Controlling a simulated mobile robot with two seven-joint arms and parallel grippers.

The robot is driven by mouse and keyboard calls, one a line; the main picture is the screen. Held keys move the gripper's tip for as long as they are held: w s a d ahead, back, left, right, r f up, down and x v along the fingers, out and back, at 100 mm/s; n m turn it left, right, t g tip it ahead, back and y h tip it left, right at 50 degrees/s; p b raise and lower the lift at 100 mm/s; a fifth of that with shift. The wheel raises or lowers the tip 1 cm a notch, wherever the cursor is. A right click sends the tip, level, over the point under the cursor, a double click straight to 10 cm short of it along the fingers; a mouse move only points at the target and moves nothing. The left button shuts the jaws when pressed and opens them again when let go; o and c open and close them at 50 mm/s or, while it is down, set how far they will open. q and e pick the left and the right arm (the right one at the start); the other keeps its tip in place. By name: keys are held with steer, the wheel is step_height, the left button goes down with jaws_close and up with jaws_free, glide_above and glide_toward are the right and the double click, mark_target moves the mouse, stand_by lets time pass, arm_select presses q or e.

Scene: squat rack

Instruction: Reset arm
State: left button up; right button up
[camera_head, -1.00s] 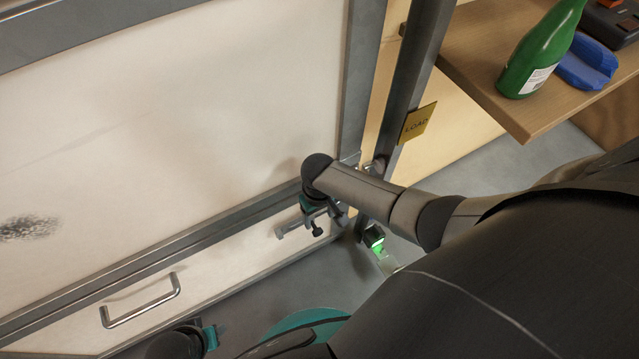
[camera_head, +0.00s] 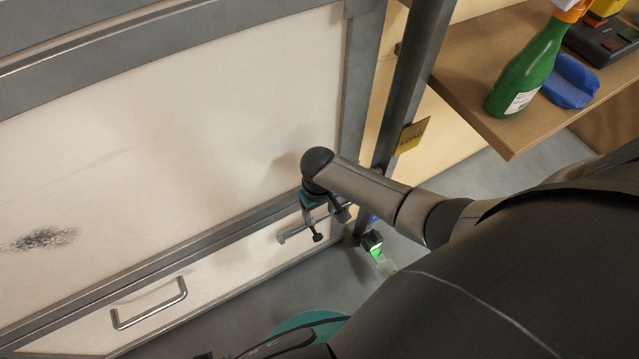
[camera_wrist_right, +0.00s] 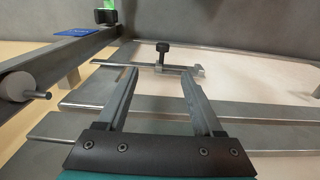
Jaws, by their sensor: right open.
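My right gripper (camera_head: 325,215) points down beside the lower right corner of the white framed panel (camera_head: 200,130). In the right wrist view its two fingers (camera_wrist_right: 159,72) are spread apart with nothing between them. A thin metal bar with a black knob (camera_wrist_right: 162,50) lies just beyond the fingertips; whether they touch it I cannot tell. In the head view the arm and gripper partly hide this bar (camera_head: 285,237). My left gripper does not show clearly; only a small dark tip is at the bottom edge.
A metal post (camera_head: 412,85) with a yellow LOAD tag (camera_head: 411,135) stands right of the panel. A small green-lit device (camera_head: 374,244) is near its foot. A wooden shelf (camera_head: 465,85) holds a green bottle (camera_head: 530,68) and a blue object (camera_head: 570,82). A metal handle (camera_head: 150,306) is at lower left.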

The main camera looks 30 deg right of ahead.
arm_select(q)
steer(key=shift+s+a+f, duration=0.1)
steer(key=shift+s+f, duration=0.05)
arm_select(e)
steer(key=shift+r, duration=0.15)
steer(key=shift+s, duration=0.1)
stand_by(0.3)
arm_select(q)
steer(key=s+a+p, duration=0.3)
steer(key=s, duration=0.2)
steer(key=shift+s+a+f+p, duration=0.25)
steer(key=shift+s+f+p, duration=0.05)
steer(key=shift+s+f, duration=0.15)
arm_select(e)
steer(key=s+d+f, duration=0.2)
steer(key=s+f, duration=0.2)
steer(key=s, duration=0.4)
steer(key=s+d+f+n+t, duration=0.1)
steer(key=s+d+f, duration=0.1)
steer(key=s+f, duration=0.3)
steer(key=s+d+f+n+t, duration=0.1)
steer(key=s+f, duration=0.3)
steer(key=s, duration=0.7)
steer(key=shift+s+d+f+h, duration=0.25)
steer(key=shift+d+f+h, duration=0.05)
steer(key=shift+d, duration=0.25)
